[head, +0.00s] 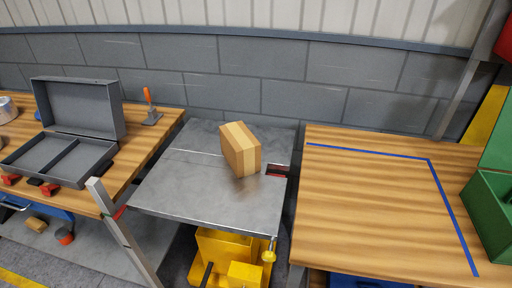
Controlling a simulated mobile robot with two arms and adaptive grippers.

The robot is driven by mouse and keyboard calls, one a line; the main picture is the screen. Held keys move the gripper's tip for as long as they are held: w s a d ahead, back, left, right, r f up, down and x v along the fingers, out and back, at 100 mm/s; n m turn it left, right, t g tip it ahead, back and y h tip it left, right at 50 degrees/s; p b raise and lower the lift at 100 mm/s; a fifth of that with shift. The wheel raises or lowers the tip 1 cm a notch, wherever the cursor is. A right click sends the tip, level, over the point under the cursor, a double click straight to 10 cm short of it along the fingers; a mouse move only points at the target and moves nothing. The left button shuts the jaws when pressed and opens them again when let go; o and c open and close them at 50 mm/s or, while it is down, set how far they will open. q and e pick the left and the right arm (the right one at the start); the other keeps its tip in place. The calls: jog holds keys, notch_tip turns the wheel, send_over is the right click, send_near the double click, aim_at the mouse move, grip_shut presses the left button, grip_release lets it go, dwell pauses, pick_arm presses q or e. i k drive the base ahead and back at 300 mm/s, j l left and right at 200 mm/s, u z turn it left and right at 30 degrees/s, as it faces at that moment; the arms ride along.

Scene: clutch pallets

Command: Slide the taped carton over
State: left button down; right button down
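The taped carton (240,149) is a tan box with a lighter tape strip down it. It is on the grey metal table (180,190) in the middle of the head view, toward the table's back right. It looks turned at an angle, with a dark smudge or shadow just below it. I cannot tell whether its whole base touches the metal. Neither of my grippers is in view.
A wooden bench (350,220) marked with blue tape (450,205) is mostly clear at right, across a gap with a red-edged slot. A green bin (490,215) stands at its right end. An open grey case (75,125) and an orange-handled clamp (150,108) sit on the left bench.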

aim_at(242, 149)
jog(key=k+l+z, duration=0.35)
jog(key=l, duration=0.2)
jog(key=k+l+z, duration=0.2)
jog(key=l+z, duration=0.2)
jog(key=l, duration=0.2)
